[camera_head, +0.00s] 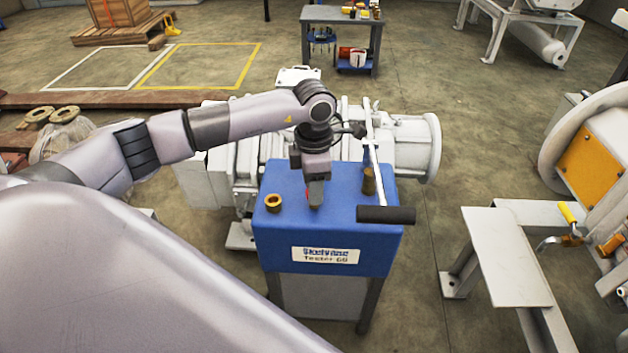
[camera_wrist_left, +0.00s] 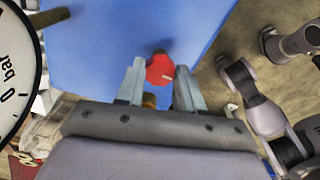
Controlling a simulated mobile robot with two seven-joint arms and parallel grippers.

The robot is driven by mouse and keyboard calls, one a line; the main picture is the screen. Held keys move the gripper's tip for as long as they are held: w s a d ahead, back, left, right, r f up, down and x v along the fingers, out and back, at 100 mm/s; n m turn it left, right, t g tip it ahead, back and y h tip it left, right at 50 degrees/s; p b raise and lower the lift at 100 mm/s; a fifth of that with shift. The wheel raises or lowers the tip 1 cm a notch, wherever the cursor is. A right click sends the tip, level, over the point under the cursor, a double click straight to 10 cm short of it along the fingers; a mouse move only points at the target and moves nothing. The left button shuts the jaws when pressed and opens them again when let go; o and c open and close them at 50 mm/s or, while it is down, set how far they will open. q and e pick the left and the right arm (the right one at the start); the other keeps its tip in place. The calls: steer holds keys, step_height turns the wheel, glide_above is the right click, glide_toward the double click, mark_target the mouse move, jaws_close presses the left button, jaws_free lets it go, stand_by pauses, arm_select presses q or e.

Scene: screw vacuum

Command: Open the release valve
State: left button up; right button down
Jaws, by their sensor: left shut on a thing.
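The release valve shows as a red handle (camera_wrist_left: 160,68) with a brass part (camera_wrist_left: 149,101) below it in the left wrist view. It stands on the top of the blue tester box (camera_head: 325,243). My left gripper (camera_head: 316,200) points down at the box top, between a brass ring fitting (camera_head: 273,203) and the pump lever. In the left wrist view its two fingers (camera_wrist_left: 160,76) stand on both sides of the red handle, and it is shut on the valve. In the head view the gripper hides most of the valve. My right gripper is not in view.
The pump lever's black grip (camera_head: 386,214) hangs over the box's right front edge, near a brass post (camera_head: 369,180). A white pump (camera_head: 412,146) lies behind the box. A round pressure gauge (camera_wrist_left: 16,75) shows at the left in the wrist view. A grey bench (camera_head: 506,256) stands right.

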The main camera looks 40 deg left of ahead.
arm_select(q)
steer(key=shift+n, duration=0.7)
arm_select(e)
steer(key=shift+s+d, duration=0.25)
arm_select(q)
steer(key=shift+n, duration=0.3)
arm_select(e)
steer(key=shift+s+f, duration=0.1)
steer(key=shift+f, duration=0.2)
